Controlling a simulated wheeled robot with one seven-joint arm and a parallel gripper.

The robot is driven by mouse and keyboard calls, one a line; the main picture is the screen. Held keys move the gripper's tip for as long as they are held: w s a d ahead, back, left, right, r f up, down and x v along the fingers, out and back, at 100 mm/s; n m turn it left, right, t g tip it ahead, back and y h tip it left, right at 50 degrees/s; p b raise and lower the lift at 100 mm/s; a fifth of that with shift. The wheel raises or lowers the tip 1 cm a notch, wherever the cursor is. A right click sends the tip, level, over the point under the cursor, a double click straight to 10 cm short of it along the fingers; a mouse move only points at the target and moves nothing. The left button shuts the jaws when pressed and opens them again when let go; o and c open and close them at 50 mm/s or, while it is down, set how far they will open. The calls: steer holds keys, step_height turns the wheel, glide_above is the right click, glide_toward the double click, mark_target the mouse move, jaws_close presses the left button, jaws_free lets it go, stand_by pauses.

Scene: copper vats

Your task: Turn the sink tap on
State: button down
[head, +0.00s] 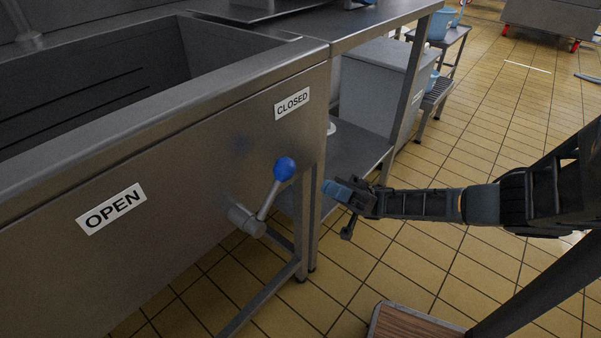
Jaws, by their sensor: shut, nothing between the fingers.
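The sink (200,123) is a steel basin on the left with a flat front panel. Its tap lever (268,200) sticks out from the panel and tilts up to the right, with a blue ball knob (285,168) at its end. The knob points toward the CLOSED label (292,103); the OPEN label (111,209) is to the left of the lever. My gripper (332,188) is shut and empty, to the right of the blue knob and apart from it. The arm reaches in from the right.
A steel counter (375,22) with a lower shelf (352,158) adjoins the sink. A brown-topped step (410,327) is on the floor below my arm. Tiled floor (470,130) is open beyond.

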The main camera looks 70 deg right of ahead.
steer(key=p, duration=0.1)
glide_toward(294, 165)
steer(key=w+a+r, duration=0.1)
steer(key=a, duration=0.1)
steer(key=w+a+r, duration=0.1)
steer(key=w, duration=0.1)
steer(key=shift+w+a+r, duration=0.1)
steer(key=shift+w+a, duration=0.25)
steer(key=shift+a, duration=0.05)
steer(key=shift+r+p, duration=0.2)
steer(key=shift+p, duration=0.2)
